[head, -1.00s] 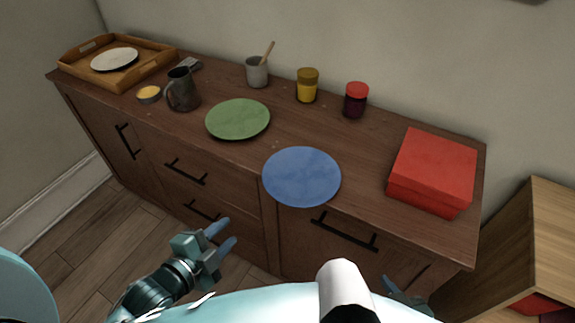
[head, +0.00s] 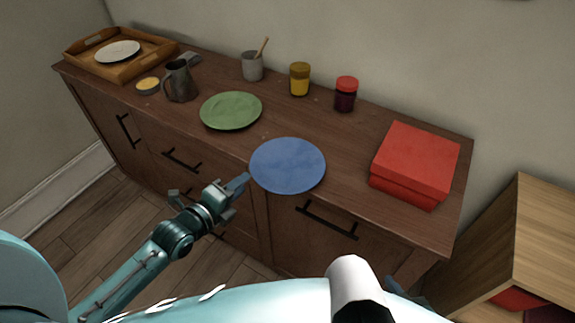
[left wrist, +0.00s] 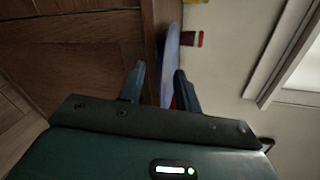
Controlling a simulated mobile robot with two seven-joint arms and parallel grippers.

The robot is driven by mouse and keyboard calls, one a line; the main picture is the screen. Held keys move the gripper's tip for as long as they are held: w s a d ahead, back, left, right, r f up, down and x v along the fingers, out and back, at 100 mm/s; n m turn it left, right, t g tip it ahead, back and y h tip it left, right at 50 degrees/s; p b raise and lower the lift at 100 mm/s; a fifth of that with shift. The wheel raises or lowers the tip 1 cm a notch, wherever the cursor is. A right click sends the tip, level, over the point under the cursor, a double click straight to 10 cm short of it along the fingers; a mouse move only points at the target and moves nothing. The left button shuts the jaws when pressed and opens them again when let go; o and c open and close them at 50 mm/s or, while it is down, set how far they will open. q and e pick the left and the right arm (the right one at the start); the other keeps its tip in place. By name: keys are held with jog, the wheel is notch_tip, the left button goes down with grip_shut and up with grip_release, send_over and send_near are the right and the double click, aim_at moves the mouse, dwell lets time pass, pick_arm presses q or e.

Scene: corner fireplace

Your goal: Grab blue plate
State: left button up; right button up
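The blue plate (head: 288,165) lies flat on the wooden sideboard, its near rim at the front edge. My left gripper (head: 236,190) is just off the plate's left front rim, at the sideboard's front edge. In the left wrist view its two fingers (left wrist: 159,70) are apart. The blue plate (left wrist: 171,62) shows almost edge-on in the gap, and I cannot tell whether its rim is between the tips. Only a small part of my right gripper (head: 420,291) shows at the bottom; its fingers are mostly hidden.
On the sideboard (head: 335,185), a green plate (head: 231,111) lies left of the blue one and a red box (head: 415,160) stands to the right. Jars, a cup, a dark jug (head: 180,82) and a wooden tray (head: 142,68) stand behind. A wooden shelf unit (head: 530,240) is at right.

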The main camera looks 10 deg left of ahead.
aim_at(253, 175)
pick_arm(q)
jog(key=x, duration=0.5)
jog(key=shift+d+r, duration=0.1)
jog(key=shift+r, duration=0.15)
jog(key=shift+c, duration=0.3)
grip_shut()
